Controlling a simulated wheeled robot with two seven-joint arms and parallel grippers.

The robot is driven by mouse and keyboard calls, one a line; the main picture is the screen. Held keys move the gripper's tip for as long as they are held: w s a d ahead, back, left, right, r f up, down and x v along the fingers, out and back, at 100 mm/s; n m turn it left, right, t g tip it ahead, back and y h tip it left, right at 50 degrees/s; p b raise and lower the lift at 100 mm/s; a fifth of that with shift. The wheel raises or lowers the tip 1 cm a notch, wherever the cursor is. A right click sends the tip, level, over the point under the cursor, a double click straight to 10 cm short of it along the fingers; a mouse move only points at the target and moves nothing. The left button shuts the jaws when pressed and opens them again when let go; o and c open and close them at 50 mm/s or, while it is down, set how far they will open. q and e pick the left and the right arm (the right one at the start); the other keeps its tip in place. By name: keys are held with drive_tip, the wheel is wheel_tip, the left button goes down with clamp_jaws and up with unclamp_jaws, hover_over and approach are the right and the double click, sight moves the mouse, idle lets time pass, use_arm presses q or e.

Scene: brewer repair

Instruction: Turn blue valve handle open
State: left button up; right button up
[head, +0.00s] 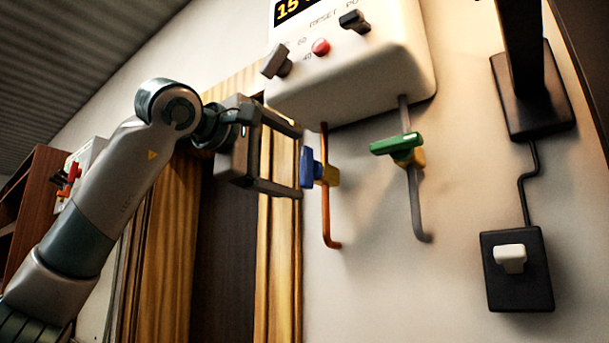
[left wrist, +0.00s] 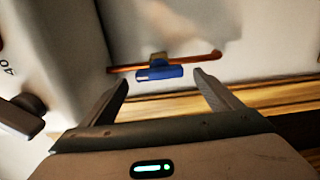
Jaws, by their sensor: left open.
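The blue valve handle (head: 307,168) sits on a yellow valve body (head: 328,175) on the copper pipe (head: 325,225) under the white boiler. The handle looks lined up along the pipe. My left gripper (head: 300,164) is open at the handle, with one finger above it and one below it in the head view. In the left wrist view the blue handle (left wrist: 160,73) lies ahead, between the open fingers (left wrist: 160,88) and apart from both. My right gripper does not show in either view.
The white boiler (head: 365,75) hangs above, with a red button (head: 320,47) and dark knobs. A green valve handle (head: 396,144) is on the grey pipe to the right. A black switch box (head: 516,285) is at the lower right. A wooden door frame (head: 277,270) stands behind my left arm.

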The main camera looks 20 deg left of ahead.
use_arm(q)
drive_tip(key=b+v, duration=0.1)
drive_tip(key=v, duration=0.8)
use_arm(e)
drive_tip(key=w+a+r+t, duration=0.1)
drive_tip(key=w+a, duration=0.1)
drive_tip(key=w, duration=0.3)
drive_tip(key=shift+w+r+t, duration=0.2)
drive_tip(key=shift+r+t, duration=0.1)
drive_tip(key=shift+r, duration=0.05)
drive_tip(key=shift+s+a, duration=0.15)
